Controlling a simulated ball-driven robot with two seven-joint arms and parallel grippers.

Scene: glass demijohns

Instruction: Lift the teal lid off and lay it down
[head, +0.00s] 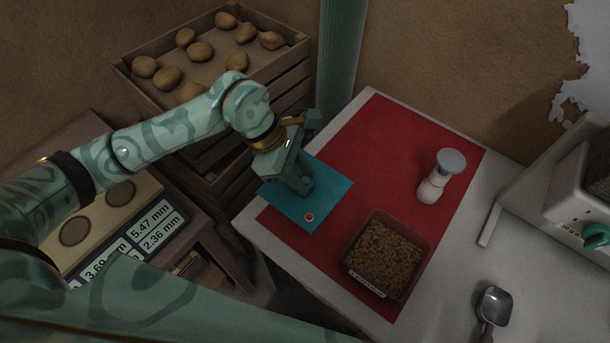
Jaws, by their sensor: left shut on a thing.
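The teal lid (332,190) is a flat square sheet near the left edge of the table, with a small red and white round mark near its front corner. My left gripper (304,187) points down at the middle of the lid and is shut on its knob, which the fingers mostly hide. The lid's left corner reaches the table's left edge in the picture. The lid hides what lies under it, and I cannot tell whether it is raised. My right gripper is not in view.
A red mat (400,135) covers much of the white table. A tub of brown pellets (386,257) stands right of the lid, a white bottle (432,188) farther back. A metal scoop (493,303) lies front right. A potato crate (205,50) stands behind left. The mat's back part is clear.

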